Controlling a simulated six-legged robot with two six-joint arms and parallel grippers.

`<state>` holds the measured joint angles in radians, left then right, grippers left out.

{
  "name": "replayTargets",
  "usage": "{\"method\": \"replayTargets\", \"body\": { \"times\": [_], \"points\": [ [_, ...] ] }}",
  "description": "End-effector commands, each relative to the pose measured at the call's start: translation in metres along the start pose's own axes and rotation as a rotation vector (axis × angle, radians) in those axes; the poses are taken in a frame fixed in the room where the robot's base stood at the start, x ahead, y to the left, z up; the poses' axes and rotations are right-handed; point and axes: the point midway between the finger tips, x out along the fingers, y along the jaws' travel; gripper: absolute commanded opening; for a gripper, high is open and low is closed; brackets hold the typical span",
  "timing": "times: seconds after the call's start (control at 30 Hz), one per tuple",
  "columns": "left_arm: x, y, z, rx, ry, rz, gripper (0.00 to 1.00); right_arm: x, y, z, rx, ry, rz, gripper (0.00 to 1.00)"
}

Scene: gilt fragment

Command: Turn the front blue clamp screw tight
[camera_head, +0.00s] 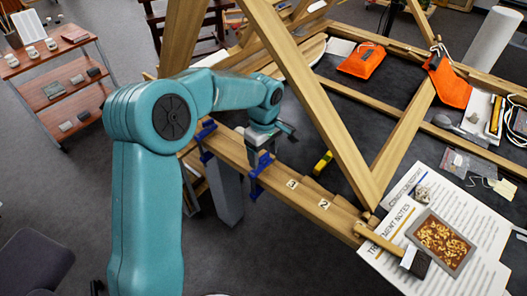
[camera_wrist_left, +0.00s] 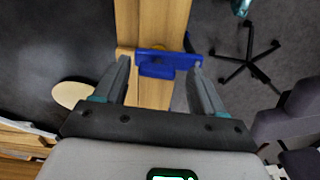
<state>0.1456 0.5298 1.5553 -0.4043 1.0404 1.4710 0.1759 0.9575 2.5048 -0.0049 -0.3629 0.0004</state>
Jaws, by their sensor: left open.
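The front blue clamp (camera_head: 258,177) grips the near wooden rail (camera_head: 230,150). A second blue clamp (camera_head: 206,131) sits farther left on the same rail. My left gripper (camera_head: 256,158) points down over the rail, close above the front clamp. In the left wrist view, a blue clamp (camera_wrist_left: 168,63) lies across the wooden rail (camera_wrist_left: 152,22), framed between the tips of my open, empty left gripper (camera_wrist_left: 158,72). I cannot tell whether a finger touches it. The clamp's screw is not clear in either view. My right gripper is not in view.
Diagonal wooden beams (camera_head: 310,90) rise just right of my arm. A yellow object (camera_head: 322,161) lies on the dark surface behind the rail. Printed sheets (camera_head: 440,215) carry a gilt fragment tray (camera_head: 440,243). An orange pouch (camera_head: 361,60) lies at the back. A shelf cart (camera_head: 62,85) stands left.

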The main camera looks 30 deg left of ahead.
Motion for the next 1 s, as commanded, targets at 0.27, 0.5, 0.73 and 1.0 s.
{"method": "replayTargets", "body": {
  "times": [0.27,0.5,0.73,1.0],
  "points": [
    [-0.0002,0.0001,-0.0001,0.000,0.000,0.000,0.14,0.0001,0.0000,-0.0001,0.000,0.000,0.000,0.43],
    [-0.0007,0.0001,-0.0001,0.000,0.000,0.001,0.14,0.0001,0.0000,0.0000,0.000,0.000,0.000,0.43],
    [-0.0009,0.0001,-0.0001,0.034,0.000,0.001,0.14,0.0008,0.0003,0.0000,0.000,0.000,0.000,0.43],
    [-0.0011,0.0003,-0.0003,0.193,0.001,0.002,0.14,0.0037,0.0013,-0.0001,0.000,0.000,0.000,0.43]
  ]
}}
